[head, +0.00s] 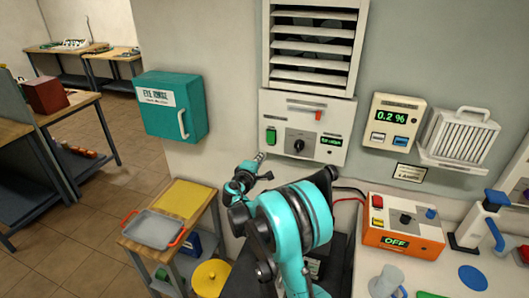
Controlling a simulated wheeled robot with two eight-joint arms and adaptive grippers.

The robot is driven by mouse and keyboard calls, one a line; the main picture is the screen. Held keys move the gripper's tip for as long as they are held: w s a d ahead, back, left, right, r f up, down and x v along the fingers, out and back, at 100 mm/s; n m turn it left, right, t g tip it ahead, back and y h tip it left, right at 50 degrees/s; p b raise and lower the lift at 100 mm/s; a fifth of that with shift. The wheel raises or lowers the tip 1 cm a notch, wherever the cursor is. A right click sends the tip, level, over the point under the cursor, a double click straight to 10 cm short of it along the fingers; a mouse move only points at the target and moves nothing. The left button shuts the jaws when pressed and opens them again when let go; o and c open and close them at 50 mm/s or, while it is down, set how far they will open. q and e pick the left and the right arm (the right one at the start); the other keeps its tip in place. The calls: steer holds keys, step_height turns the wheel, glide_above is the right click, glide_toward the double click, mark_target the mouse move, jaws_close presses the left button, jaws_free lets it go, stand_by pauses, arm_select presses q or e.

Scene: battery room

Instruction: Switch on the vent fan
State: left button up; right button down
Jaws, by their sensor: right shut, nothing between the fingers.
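The vent fan unit has a white louvred grille (312,60) on the wall with a white control panel (290,116) directly below it. The panel carries a green switch (270,136) at left, a black knob (298,146) in the middle, and a small green-lit display (331,142) at right, its text too small to read surely. A red tab (318,116) sits above, by a slot. My right gripper (261,158) is shut and empty, its tip just below and left of the green switch in the picture. I cannot tell whether it touches the panel. My left gripper is not in view.
A teal eye rinse box (165,110) hangs to the left. A meter reading 0.2 % (397,120) and a white filter box (462,138) are at right. An orange unit reading OFF (400,240) stands below. A small cart with a grey tray (152,228) is lower left.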

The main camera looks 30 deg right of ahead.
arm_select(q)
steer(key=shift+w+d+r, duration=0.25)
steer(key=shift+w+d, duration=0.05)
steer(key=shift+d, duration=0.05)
arm_select(e)
steer(key=s+a+f, duration=0.1)
steer(key=s+a, duration=0.3)
steer(key=shift+a+f, duration=0.2)
steer(key=shift+f, duration=0.05)
arm_select(q)
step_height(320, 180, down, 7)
steer(key=b, duration=0.6)
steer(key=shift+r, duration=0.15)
arm_select(e)
steer(key=s+a+f+m+g+y, duration=0.1)
steer(key=s+a+f+m+y, duration=0.1)
steer(key=s+a, duration=0.4)
steer(key=s+a+f+m+g+y, duration=0.1)
steer(key=s+a+f+m+y, duration=0.2)
steer(key=s, duration=1.2)
steer(key=s+a+f+m+g+y, duration=0.2)
steer(key=s+a+f+m+y, duration=0.1)
steer(key=s+a+y, duration=0.4)
steer(key=s+a+f, duration=0.1)
steer(key=s+a, duration=0.2)
steer(key=shift+s+a+f+y, duration=0.15)
steer(key=shift+s+y, duration=0.1)
steer(key=shift+y, duration=0.05)
